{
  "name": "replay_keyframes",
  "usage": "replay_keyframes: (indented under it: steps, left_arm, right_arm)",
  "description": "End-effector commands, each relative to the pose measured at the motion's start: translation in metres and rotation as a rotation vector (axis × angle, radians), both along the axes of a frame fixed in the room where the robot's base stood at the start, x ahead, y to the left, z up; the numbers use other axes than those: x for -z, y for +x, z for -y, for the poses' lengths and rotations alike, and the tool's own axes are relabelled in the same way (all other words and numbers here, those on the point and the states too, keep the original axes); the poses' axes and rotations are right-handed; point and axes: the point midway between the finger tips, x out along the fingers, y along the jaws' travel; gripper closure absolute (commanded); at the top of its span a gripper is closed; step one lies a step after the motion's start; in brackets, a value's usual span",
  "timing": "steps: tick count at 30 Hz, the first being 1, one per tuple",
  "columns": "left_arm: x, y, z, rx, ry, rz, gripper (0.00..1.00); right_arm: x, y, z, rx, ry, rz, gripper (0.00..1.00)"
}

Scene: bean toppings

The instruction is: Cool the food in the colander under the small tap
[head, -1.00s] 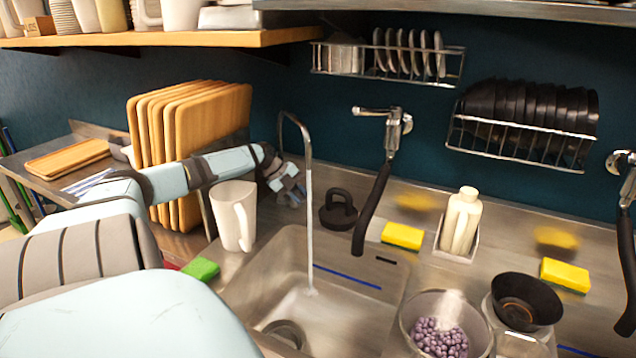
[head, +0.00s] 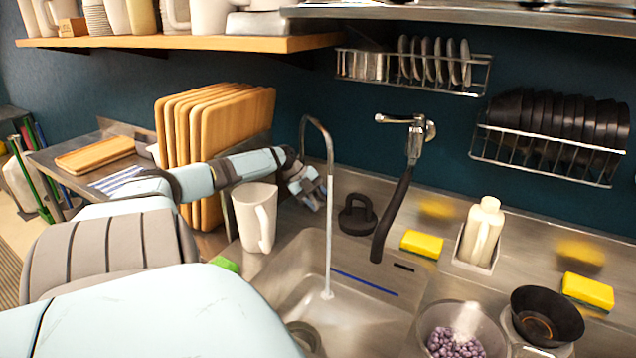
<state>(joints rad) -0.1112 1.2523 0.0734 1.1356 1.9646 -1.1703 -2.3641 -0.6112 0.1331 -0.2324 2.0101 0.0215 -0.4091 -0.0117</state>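The small tap (head: 329,150) is a thin curved spout at the back left of the sink. A stream of water (head: 328,235) runs from it into the basin. My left gripper (head: 315,195) is beside the tap's base; its fingers are small and partly hidden, so I cannot tell whether it is open. A clear bowl-like colander (head: 490,330) with purple beans (head: 452,345) stands at the right of the sink, away from the stream, partly cut off by the lower edge. My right gripper is not in view.
A white pitcher (head: 255,217) stands left of the sink (head: 300,245). A black hose tap (head: 393,215) hangs over its back edge. Yellow sponges (head: 422,244), a soap bottle (head: 482,230) and a black bowl (head: 546,316) are on the right. Wooden boards (head: 235,125) stand behind my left arm.

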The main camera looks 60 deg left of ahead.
Motion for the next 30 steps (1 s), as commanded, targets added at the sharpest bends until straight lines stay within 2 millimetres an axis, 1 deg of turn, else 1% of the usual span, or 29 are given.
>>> replay_keyframes:
  steps: [4,7,15,21,25,30]
  left_arm:
    - [-0.001,0.000,0.000,0.000,0.000,0.000,0.53]
    - [-0.006,-0.002,-0.001,-0.001,0.000,0.000,0.53]
    - [-0.035,-0.017,-0.014,-0.003,-0.002,0.000,0.53]
    - [-0.053,-0.030,-0.025,-0.002,-0.001,-0.001,0.53]
    - [-0.058,-0.034,-0.029,-0.001,-0.002,-0.001,0.53]
    - [-0.058,-0.036,-0.030,0.000,-0.001,-0.001,0.53]
  right_arm:
    - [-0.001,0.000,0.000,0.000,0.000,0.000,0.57]
    - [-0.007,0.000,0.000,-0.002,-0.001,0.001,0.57]
    - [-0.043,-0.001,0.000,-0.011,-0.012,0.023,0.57]
    - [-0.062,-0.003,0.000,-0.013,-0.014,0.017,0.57]
    - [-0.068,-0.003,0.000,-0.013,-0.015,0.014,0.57]
    - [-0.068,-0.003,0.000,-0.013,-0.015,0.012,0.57]
